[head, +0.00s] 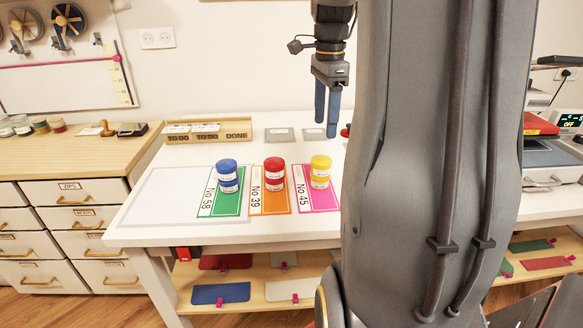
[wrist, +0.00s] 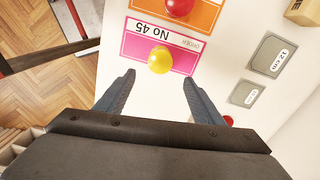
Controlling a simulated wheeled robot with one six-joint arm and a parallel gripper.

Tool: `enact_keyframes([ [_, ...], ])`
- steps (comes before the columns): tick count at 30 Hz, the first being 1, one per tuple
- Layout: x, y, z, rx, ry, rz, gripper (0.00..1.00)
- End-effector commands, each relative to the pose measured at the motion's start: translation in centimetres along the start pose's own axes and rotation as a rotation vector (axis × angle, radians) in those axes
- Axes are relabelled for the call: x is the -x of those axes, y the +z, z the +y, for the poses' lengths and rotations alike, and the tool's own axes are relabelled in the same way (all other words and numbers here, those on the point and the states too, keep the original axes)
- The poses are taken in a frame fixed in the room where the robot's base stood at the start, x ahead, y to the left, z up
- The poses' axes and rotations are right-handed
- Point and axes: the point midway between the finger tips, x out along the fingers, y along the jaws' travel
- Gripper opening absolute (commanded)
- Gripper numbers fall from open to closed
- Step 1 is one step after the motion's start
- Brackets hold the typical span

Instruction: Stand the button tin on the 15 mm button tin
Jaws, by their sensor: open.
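On the white table stand three stacks of two round tins: blue on the green No 58 card (head: 205,203), red on the orange No 39 card (head: 257,202), yellow on the pink No 45 card (head: 305,199). The upper tins are blue (head: 227,166), red (head: 274,164) and yellow (head: 320,162); the lower ones are blue (head: 229,185), red (head: 274,183) and yellow (head: 319,181). Their size labels are too small to read. My gripper (head: 327,115) is open and empty, above the table. In the wrist view the yellow tin (wrist: 160,60) appears just beyond the fingertips (wrist: 158,79), between them.
Two grey labelled pads (wrist: 272,54) (wrist: 248,92) lie at the table's back. A wooden rack marked TO DO and DONE (head: 208,135) stands back left. A small red object (wrist: 228,121) is near the pads.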

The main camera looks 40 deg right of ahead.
Motion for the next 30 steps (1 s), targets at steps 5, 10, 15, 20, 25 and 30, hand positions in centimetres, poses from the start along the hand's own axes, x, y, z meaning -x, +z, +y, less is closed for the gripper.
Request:
enact_keyframes([
  [5,-2.1,3.8,1.0,0.210,-0.001,0.000,0.62],
  [10,-7.2,12.2,5.2,0.759,-0.012,0.004,0.62],
  [15,-11.9,19.0,11.6,1.357,-0.030,0.015,0.62],
  [20,-14.8,22.1,16.8,1.760,-0.043,0.026,0.62],
  [25,-16.0,23.1,19.3,1.949,-0.051,0.033,0.62],
  [30,-16.1,23.2,19.5,1.970,-0.052,0.034,0.62],
])
